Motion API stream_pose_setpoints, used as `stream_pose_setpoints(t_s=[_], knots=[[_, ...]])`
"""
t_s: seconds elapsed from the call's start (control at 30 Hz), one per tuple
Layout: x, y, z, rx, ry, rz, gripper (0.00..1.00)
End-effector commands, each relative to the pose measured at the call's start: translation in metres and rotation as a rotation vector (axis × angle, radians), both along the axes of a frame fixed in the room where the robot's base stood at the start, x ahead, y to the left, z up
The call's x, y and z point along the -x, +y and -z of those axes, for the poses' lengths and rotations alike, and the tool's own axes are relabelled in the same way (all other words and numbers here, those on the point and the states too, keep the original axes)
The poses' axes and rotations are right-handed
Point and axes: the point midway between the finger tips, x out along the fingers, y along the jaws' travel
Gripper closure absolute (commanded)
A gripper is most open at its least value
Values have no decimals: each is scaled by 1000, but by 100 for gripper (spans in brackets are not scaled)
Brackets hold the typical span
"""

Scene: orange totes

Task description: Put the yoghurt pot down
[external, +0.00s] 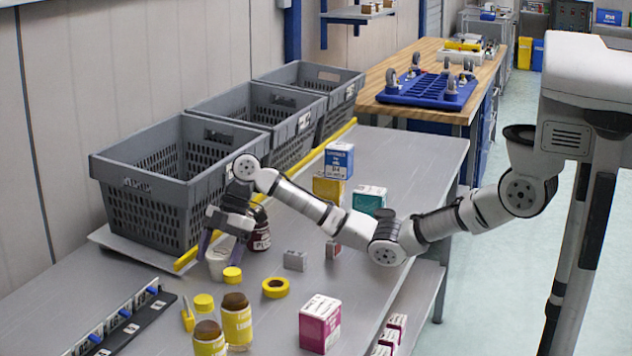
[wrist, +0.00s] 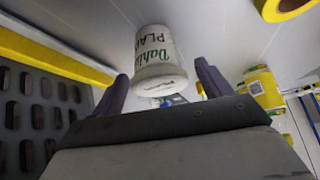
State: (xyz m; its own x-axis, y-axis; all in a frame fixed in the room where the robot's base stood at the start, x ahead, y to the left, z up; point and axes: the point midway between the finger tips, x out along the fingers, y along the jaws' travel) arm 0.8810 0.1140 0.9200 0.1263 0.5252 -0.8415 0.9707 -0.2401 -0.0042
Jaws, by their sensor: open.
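The yoghurt pot (external: 217,264) is a white tub that appears to stand upright on the grey table, in front of the nearest grey crate. My gripper (external: 220,250) reaches down over it with its fingers apart, one on each side. In the wrist view, the pot (wrist: 154,52) shows green and dark lettering and sits between my two open fingers (wrist: 163,76), with a visible gap on each side. My gripper hides part of the pot's top in the external view.
A dark jar (external: 260,236) stands close to the right of my gripper, and a small yellow-lidded item (external: 232,275) sits beside the pot. A yellow tape roll (external: 275,287), yellow jars (external: 237,324) and a pink box (external: 320,325) lie nearer. The grey crate (external: 125,185) stands behind.

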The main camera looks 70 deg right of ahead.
Motion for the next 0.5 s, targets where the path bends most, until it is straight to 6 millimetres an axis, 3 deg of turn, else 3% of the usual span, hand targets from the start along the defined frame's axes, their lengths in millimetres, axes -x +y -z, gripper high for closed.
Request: stream_pose_setpoints(t_s=[0.03, 0.13, 0.5], knots=[[1, -5, -15, -1, -1, 2, 23], [3, -16, -34, -1, -2, 2, 23], [12, -52, -83, 0, -2, 0, 23]])
